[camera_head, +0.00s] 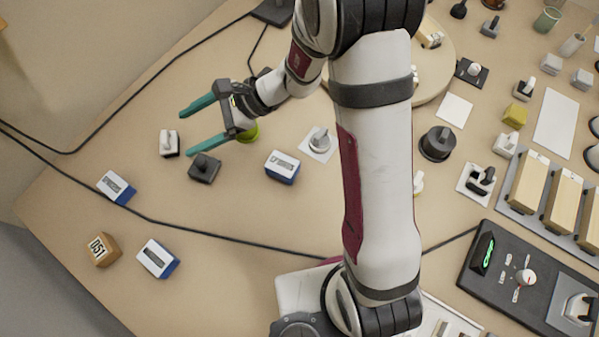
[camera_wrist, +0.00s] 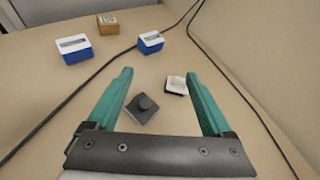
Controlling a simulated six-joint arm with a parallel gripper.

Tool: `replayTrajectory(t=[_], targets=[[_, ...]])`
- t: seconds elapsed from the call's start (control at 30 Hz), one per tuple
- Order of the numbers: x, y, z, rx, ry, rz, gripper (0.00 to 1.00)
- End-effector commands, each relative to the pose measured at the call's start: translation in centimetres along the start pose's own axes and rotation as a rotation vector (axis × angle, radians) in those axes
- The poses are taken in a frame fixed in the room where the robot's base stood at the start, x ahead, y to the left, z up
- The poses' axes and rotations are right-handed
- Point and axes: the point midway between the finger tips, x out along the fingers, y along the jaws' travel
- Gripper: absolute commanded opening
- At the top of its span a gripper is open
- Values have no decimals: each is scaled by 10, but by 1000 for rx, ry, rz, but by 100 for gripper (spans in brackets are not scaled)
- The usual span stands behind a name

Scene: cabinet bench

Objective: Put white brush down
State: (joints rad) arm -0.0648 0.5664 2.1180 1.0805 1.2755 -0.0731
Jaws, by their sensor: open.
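A small white block with an upright grip, which looks like the white brush (camera_head: 168,143), rests on the bench just beyond my fingertips. In the wrist view the white brush (camera_wrist: 176,85) sits near the right finger, with a dark strip along its side. My gripper (camera_head: 188,132) is open, its two green fingers spread wide. In the wrist view nothing is held between the fingers of my gripper (camera_wrist: 159,74). A similar dark block with a knob (camera_head: 204,168) lies close to the white brush; it also shows between the fingers in the wrist view (camera_wrist: 143,108).
Blue-and-white boxes (camera_head: 116,187) and a brown box marked D51 (camera_head: 103,249) stand on the left of the bench. A black cable (camera_head: 80,147) crosses the bench. A yellow-green round thing (camera_head: 248,133) is partly hidden behind my gripper. Bare bench lies around the white brush.

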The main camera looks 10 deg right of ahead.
Motion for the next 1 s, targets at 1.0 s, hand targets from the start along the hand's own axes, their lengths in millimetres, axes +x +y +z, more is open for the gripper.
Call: replayTrajectory(t=[1.0], targets=[[-204,210,15,-817,718,623,85]])
